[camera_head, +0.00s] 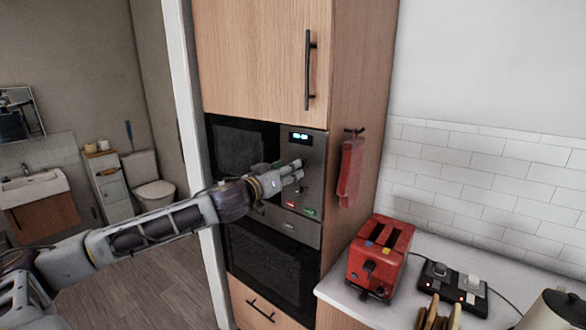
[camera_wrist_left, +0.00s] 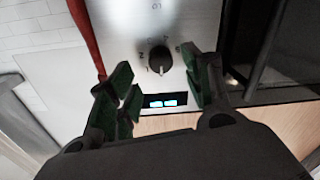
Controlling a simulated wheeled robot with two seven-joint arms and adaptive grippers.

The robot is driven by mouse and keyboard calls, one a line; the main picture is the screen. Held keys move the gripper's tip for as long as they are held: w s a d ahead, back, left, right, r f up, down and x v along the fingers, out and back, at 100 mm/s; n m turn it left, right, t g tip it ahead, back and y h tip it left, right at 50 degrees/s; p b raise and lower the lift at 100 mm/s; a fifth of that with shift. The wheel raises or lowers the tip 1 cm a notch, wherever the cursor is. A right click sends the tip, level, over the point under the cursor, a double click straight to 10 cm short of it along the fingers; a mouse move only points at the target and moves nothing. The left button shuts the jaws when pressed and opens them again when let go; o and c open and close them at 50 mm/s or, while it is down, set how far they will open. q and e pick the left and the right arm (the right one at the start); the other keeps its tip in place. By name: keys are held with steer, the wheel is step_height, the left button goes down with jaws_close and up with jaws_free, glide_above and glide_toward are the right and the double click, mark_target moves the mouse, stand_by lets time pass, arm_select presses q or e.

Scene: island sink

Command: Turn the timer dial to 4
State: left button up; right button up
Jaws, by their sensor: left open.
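The timer dial (camera_wrist_left: 160,58) is a dark round knob with a raised grip on a light panel, in the left wrist view. Marks surround it, too small and blurred to read surely. A lit display (camera_wrist_left: 162,102) is close to it; it also shows at the top of the oven's control panel (camera_head: 298,136) in the head view. My left gripper (camera_wrist_left: 163,82) is open, its green-padded fingers on either side of the dial's line, with no visible contact. In the head view my left gripper (camera_head: 290,173) is in front of the panel and hides the dial. My right gripper is not in view.
The microwave oven stands in a tall wooden cabinet (camera_head: 265,55) with a black handle. A red cloth (camera_head: 350,172) hangs on its side. A red toaster (camera_head: 379,255), a black switch box (camera_head: 452,283) and a kettle (camera_head: 556,312) stand on the white counter at right.

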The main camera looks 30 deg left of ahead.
arm_select(q)
steer(key=shift+w+a, duration=0.1)
steer(key=shift+w, duration=0.5)
steer(key=shift+w+b, duration=0.45)
steer(key=shift+b, duration=0.05)
steer(key=shift+w+b, duration=0.35)
steer(key=shift+w, duration=0.35)
steer(key=c, duration=1)
